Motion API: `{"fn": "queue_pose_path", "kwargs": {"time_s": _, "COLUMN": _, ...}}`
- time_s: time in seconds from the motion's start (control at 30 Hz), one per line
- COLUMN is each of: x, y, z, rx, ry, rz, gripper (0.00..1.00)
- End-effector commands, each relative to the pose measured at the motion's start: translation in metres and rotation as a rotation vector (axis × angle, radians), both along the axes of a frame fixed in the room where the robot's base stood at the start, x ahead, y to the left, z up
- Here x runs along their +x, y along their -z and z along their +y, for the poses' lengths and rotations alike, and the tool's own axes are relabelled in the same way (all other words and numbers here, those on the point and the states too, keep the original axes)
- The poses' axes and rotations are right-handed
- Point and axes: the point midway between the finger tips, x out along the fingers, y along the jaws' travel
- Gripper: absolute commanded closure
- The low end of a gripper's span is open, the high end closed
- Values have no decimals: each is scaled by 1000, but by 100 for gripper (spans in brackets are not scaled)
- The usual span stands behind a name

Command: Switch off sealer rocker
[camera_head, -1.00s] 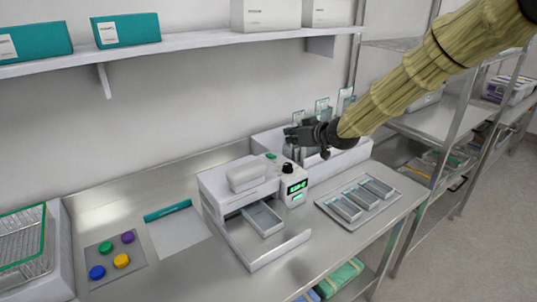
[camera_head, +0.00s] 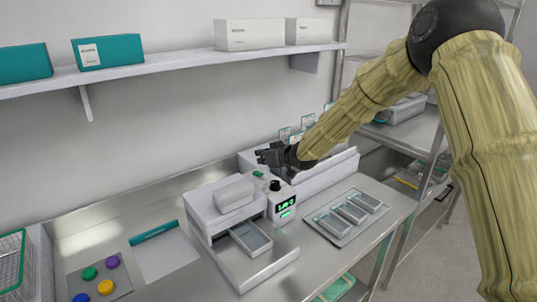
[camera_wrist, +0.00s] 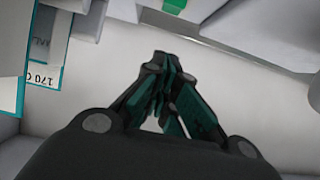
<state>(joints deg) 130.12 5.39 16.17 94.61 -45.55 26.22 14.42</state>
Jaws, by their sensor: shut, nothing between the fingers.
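The sealer (camera_head: 222,205) is a white machine on the steel bench, with a black knob (camera_head: 275,186) and a lit green display (camera_head: 285,207) at its right end. A small green rocker (camera_head: 258,174) sits on top, behind the knob. My gripper (camera_head: 264,156) is shut and empty, just above and behind the rocker in the head view, apart from it as far as I can tell. In the wrist view the closed fingers (camera_wrist: 164,62) point toward a pale surface. A bright green part, likely the rocker (camera_wrist: 174,5), shows at the top edge, partly cut off.
An open drawer with a grey tray (camera_head: 250,238) extends from the sealer's front. A rack with upright clear pouches (camera_head: 284,135) stands behind, close to my gripper. Filled trays (camera_head: 350,212) lie right; coloured caps (camera_head: 106,287) lie left. A shelf (camera_head: 190,59) runs above.

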Motion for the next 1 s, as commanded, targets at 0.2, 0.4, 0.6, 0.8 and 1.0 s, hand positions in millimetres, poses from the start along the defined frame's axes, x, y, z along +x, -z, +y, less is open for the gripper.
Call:
{"fn": "queue_pose_path", "kwargs": {"time_s": 0.2, "x": 10, "y": 19, "z": 6, "rx": -1, "ry": 1, "rz": 3, "gripper": 100}}
{"fn": "queue_pose_path", "kwargs": {"time_s": 0.4, "x": 7, "y": 38, "z": 4, "rx": -1, "ry": 1, "rz": 2, "gripper": 100}}
{"fn": "queue_pose_path", "kwargs": {"time_s": 0.6, "x": 6, "y": 45, "z": 3, "rx": 0, "ry": 2, "rz": -1, "gripper": 100}}
{"fn": "queue_pose_path", "kwargs": {"time_s": 0.8, "x": 6, "y": 46, "z": 2, "rx": 0, "ry": 2, "rz": -1, "gripper": 100}}
{"fn": "queue_pose_path", "kwargs": {"time_s": 1.0, "x": 5, "y": 49, "z": 6, "rx": 3, "ry": -2, "rz": -5, "gripper": 100}}
